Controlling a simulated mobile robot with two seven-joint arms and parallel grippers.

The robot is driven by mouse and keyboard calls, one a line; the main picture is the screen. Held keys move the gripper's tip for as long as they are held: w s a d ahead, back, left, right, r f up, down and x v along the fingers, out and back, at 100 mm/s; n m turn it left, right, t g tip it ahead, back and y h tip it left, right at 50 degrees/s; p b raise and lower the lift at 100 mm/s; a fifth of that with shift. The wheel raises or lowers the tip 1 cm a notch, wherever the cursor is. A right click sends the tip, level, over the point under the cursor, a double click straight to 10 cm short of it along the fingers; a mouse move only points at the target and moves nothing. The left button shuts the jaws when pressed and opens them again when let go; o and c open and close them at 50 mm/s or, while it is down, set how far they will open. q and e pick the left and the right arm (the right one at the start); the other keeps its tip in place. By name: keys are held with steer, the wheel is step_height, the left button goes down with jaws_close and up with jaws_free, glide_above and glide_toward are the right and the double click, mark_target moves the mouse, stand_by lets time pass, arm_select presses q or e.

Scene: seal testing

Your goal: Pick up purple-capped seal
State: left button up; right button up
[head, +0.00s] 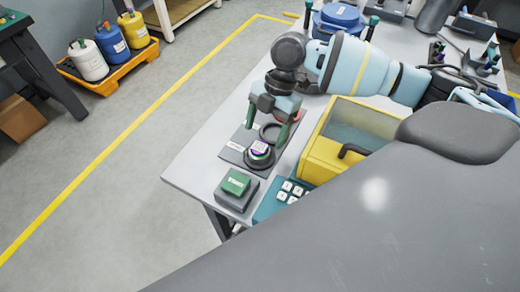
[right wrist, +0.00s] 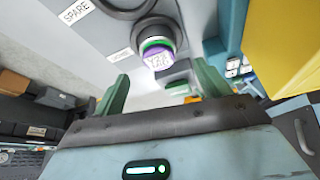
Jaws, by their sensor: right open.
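The purple-capped seal (head: 259,147) sits upright on a dark round base on the grey mat (head: 231,152) near the table's front left corner. In the right wrist view, its white-and-purple top (right wrist: 157,58) shows above a green band, just beyond and between my fingers. My right gripper (head: 267,129) points down with its two green fingers spread. It is open and empty, just behind and above the seal, and does not visibly touch it. My left gripper is in neither view.
A dark ring (head: 270,133) lies behind the seal. A yellow bin (head: 318,168) with clear panels stands close on the right. A grey box with a green top (head: 236,182) and a teal tray (head: 265,211) of white pieces are in front. The table edge is close on the left.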

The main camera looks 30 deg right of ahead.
mark_target(259, 147)
steer(key=shift+x, duration=2.9)
steer(key=c, duration=1.3)
steer(key=shift+w, duration=0.1)
step_height(259, 147, up, 10)
steer(key=shift+r+p, duration=0.1)
steer(key=shift+p, duration=0.3)
